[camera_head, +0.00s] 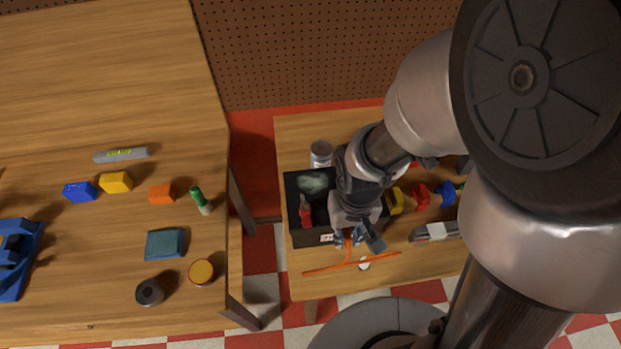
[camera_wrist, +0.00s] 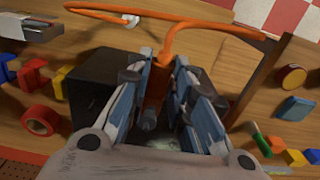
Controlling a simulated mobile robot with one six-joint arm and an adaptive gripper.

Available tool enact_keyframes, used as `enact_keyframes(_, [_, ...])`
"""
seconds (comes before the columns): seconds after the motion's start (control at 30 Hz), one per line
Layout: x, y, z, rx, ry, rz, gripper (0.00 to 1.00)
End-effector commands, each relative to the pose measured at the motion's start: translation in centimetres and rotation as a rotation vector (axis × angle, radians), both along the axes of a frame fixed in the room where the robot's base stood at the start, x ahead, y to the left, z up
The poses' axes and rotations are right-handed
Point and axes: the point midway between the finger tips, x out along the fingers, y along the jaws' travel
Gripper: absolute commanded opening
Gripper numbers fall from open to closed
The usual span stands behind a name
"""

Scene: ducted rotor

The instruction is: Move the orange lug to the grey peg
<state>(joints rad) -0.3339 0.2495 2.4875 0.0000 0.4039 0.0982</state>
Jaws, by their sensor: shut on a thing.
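My gripper (camera_head: 352,240) is over the front edge of the black box on the right table. In the wrist view its blue-grey fingers (camera_wrist: 158,85) are shut on an orange lug (camera_wrist: 155,88), with an orange cable (camera_wrist: 172,32) rising from it. The cable (camera_head: 345,265) runs across the table in front of the box. A small grey cylinder (camera_wrist: 147,119) shows at the lug's lower end; I cannot tell whether it is the grey peg or part of the lug. No other grey peg can be made out.
The black box (camera_head: 289,205) holds a red bottle (camera_head: 306,212). A silver can (camera_head: 320,153) stands behind it. Yellow (camera_head: 397,201), red (camera_head: 420,196) and blue (camera_head: 445,194) items lie to its right. A gap separates this table from the left table (camera_head: 110,60).

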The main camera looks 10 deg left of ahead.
Motion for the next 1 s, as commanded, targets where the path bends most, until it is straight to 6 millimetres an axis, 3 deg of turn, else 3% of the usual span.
enact_keyframes(1.0, [1.4,0.3,0.0,0.0,0.001,0.0,0.0])
